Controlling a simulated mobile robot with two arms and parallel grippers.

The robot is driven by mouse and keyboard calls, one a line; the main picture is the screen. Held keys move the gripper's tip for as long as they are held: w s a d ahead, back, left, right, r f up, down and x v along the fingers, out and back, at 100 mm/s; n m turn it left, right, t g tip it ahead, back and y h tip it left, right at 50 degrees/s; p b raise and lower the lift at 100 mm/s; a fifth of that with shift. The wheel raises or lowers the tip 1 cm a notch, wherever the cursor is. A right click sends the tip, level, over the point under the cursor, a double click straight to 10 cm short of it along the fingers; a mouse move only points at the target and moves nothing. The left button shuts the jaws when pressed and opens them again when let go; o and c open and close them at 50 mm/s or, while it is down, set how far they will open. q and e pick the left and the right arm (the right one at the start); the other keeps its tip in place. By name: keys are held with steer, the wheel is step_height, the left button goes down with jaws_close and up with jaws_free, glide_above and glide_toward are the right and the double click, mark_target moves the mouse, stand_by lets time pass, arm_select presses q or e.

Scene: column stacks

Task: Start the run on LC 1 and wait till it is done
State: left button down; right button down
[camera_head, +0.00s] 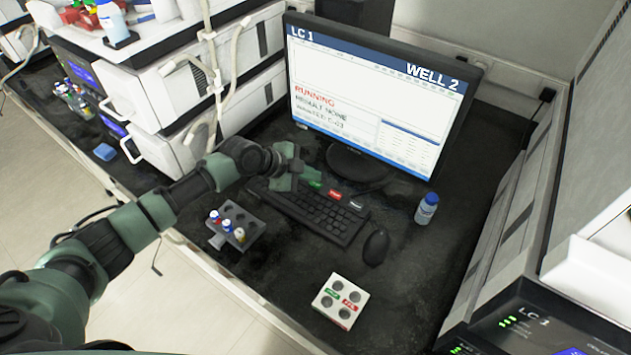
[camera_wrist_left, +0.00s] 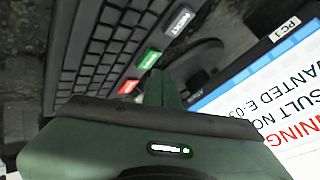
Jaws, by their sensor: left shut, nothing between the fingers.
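The monitor (camera_head: 375,95) reads LC 1, WELL 2, RUNNING in red, RESULT NONE and a wanted line. Part of its screen shows upside down in the left wrist view (camera_wrist_left: 275,110). The black keyboard (camera_head: 318,212) lies in front of it, with a green key (camera_head: 314,183), a red key (camera_head: 335,194) and a pale key (camera_head: 355,204) along its back edge. My left gripper (camera_head: 290,181) is shut and empty over the keyboard's left end, near the green key. In the left wrist view the green key (camera_wrist_left: 149,60) is beside the finger; contact cannot be told. My right gripper is not in view.
A grey rack (camera_head: 250,229) with several vials stands left of the keyboard. A mouse (camera_head: 376,247), a blue-capped bottle (camera_head: 427,208) and a white holed block (camera_head: 340,301) with green and red labels stand right and in front. White instrument stacks (camera_head: 160,95) rise at left.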

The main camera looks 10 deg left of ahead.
mark_target(312, 185)
arm_select(q)
steer(key=shift+r, duration=0.15)
step_height(312, 185, up, 5)
steer(key=p, duration=0.3)
stand_by(0.4)
